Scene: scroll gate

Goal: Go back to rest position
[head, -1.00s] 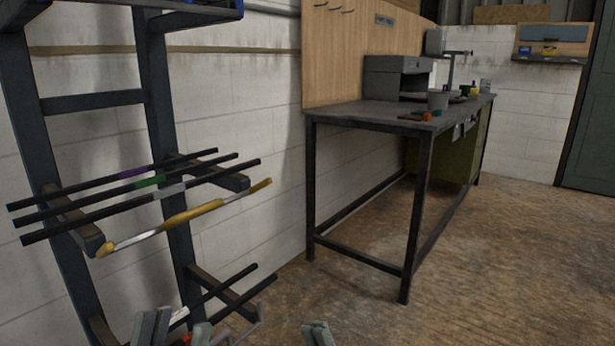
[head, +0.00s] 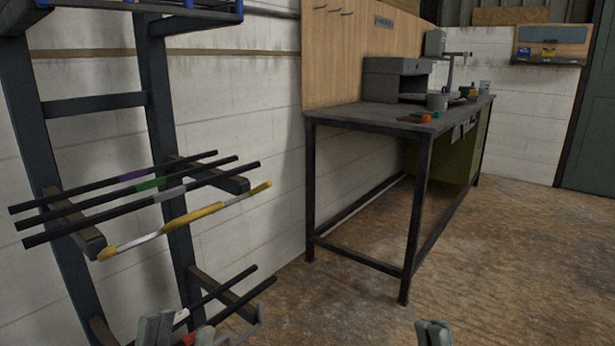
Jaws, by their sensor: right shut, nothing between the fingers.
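My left gripper (head: 182,334) shows at the bottom edge of the head view, left of centre. Its fingers look parted, in front of the lower rods of the rack; the rest of it is cut off by the frame. My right gripper (head: 433,333) is at the bottom edge, right of centre, in front of the bare floor. Its fingers are shut with nothing between them.
A dark rack (head: 160,120) at left holds long rods; a yellow-and-white rod (head: 192,216) lies at the front of its upper arms. Lower rods (head: 232,295) are close to my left gripper. A workbench (head: 345,114) stands along the wall. The floor (head: 500,270) at right is clear.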

